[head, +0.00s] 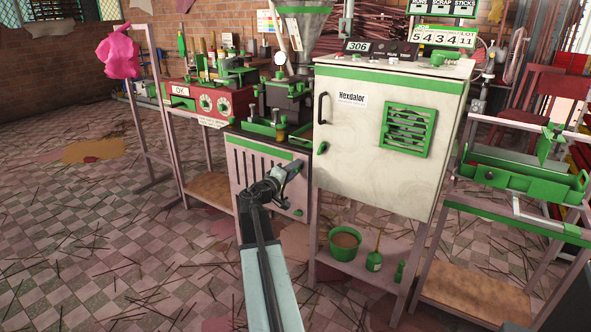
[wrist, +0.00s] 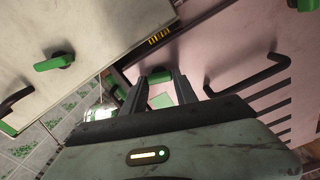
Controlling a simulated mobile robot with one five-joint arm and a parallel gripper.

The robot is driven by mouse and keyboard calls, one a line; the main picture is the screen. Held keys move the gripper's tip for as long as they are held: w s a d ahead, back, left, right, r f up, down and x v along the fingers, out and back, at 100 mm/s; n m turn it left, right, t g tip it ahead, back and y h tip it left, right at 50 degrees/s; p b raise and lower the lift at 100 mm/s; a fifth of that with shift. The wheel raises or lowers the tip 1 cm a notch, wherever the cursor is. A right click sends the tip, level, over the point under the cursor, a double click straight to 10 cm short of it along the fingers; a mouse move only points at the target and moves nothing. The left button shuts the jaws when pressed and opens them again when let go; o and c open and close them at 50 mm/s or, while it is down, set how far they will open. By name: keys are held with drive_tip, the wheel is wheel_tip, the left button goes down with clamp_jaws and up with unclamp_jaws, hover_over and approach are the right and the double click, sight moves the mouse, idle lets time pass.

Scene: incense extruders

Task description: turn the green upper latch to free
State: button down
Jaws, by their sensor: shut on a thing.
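The green upper latch (wrist: 160,99) is on the pinkish front panel (wrist: 220,55) of the extruder cabinet, between my gripper's fingers in the wrist view. My gripper (wrist: 160,80) is shut on it. In the head view my gripper (head: 293,170) reaches the upper right of the slotted panel (head: 258,172) and hides the latch. How far the latch is turned I cannot tell. A lower green latch (head: 299,212) sits below on the same panel; part of it shows at the top right of the wrist view (wrist: 306,4).
The white Hexdalor cabinet (head: 345,190) stands close on the right, with a black handle (head: 322,107) and a green latch (head: 321,148). A black bar handle (wrist: 250,77) stands out from the slotted panel. A green pot (head: 344,244) is on the shelf. The floor at left is open, with scattered sticks.

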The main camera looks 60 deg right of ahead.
drive_tip(key=c, duration=1)
unclamp_jaws()
drive_tip(key=shift+o, duration=0.2)
drive_tip(key=shift+a, duration=0.15)
drive_tip(key=a, duration=0.7)
drive_tip(key=shift+a, duration=0.3)
drive_tip(key=shift+w, duration=0.15)
